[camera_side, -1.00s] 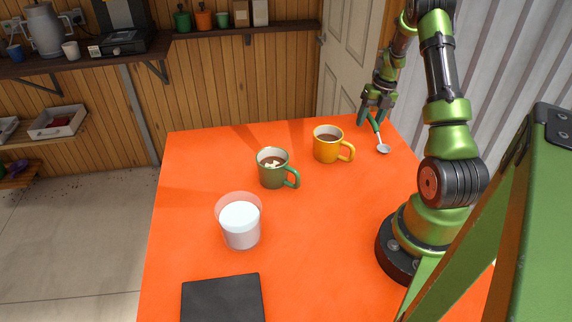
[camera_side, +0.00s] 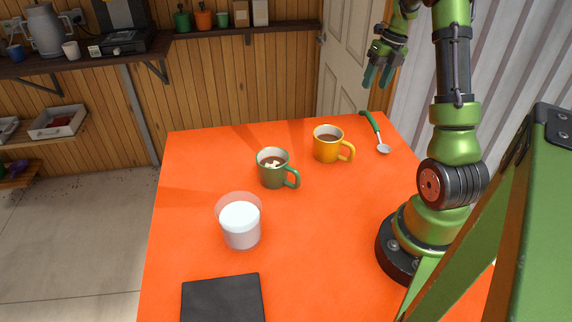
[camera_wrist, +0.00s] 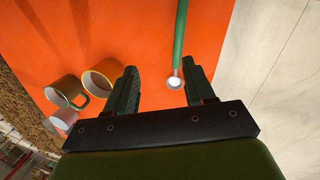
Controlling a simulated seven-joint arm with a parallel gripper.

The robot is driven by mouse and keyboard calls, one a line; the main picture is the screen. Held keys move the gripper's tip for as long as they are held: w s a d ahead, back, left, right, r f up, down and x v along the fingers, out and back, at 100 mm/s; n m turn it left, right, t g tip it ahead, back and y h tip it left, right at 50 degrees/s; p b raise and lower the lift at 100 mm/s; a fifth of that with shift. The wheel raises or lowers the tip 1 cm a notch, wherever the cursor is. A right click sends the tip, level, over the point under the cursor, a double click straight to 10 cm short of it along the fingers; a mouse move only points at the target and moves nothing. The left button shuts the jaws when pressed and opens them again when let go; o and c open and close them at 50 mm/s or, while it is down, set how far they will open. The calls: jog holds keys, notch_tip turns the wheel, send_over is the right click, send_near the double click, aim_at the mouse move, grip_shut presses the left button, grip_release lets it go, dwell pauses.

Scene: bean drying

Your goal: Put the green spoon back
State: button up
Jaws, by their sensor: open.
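The green spoon (camera_side: 373,127) lies on the orange table near its far right corner, its green handle toward the far edge and its metal bowl toward the front. My gripper (camera_side: 377,77) is open and empty, raised above the far right part of the table, apart from the spoon. In the wrist view the spoon (camera_wrist: 180,40) shows beyond my open fingers, its bowl end near the right finger in the picture. My gripper (camera_wrist: 160,88) has nothing between its fingertips.
A yellow mug (camera_side: 327,147) of dark drink stands left of the spoon. A green mug (camera_side: 273,172) with white pieces on its drink stands nearer. A clear glass of white contents (camera_side: 240,224) and a black flat slab (camera_side: 222,300) are at front left. The table's middle right is clear.

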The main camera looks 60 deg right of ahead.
jog(key=w+a+r+n+t, duration=0.1)
jog(key=w+a+r+n, duration=0.15)
jog(key=a+n, duration=0.4)
jog(key=w+a+r+n+t, duration=0.1)
jog(key=a+r+n, duration=0.3)
jog(key=a+n, duration=0.3)
jog(key=w+a+r+n, duration=0.1)
jog(key=a+r+n, duration=0.2)
jog(key=a+n, duration=0.35)
jog(key=s+a+n+t, duration=0.1)
jog(key=s+a+n, duration=0.3)
jog(key=a+n, duration=0.5)
jog(key=s+a+n+t, duration=0.2)
jog(key=s+a+n, duration=0.1)
jog(key=a+n, duration=0.6)
jog(key=shift+s+a+r+n+y, duration=0.15)
jog(key=shift+s+a+n+y, duration=0.2)
jog(key=shift+a, duration=0.15)
jog(key=shift+d, duration=0.1)
